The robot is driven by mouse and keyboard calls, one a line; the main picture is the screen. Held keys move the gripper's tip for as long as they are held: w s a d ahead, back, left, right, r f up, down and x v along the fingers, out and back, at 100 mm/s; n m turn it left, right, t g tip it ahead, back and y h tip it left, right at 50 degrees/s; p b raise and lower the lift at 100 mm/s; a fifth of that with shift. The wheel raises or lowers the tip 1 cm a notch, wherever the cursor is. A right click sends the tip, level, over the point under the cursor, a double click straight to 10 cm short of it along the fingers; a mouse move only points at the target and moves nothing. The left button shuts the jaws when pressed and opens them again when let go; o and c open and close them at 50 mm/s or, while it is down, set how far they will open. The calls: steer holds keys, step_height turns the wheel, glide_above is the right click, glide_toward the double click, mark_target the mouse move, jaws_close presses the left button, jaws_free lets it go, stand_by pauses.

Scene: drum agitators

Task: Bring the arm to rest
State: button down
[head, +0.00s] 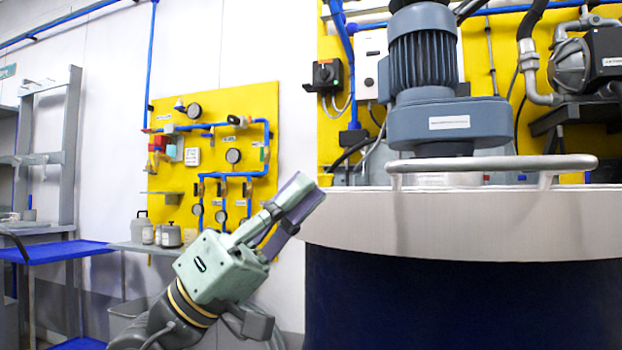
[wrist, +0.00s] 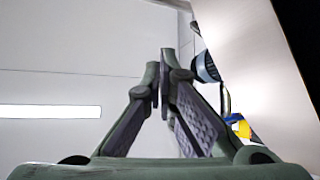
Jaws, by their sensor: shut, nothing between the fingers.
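My gripper (head: 300,200) is raised in front of the yellow panel in the head view, pointing up and to the right. It is close to the left edge of the drum's pale rim; I cannot tell whether they touch. In the wrist view my gripper (wrist: 162,62) has its fingers together at the tips with nothing between them. The drum (head: 460,260) has a dark blue body and a pale metal band. A blue-grey agitator motor (head: 422,50) stands above it.
A yellow panel (head: 210,130) with blue pipes and gauges hangs on the wall behind. A metal handle rail (head: 490,163) runs along the drum's top. A blue-topped bench (head: 60,251) and a grey shelf (head: 135,246) with containers stand at left. The wrist view shows mostly pale ceiling.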

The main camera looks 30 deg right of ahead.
steer(key=shift+w+a+f, duration=0.1)
steer(key=shift+a+f, duration=0.05)
steer(key=shift+f, duration=0.05)
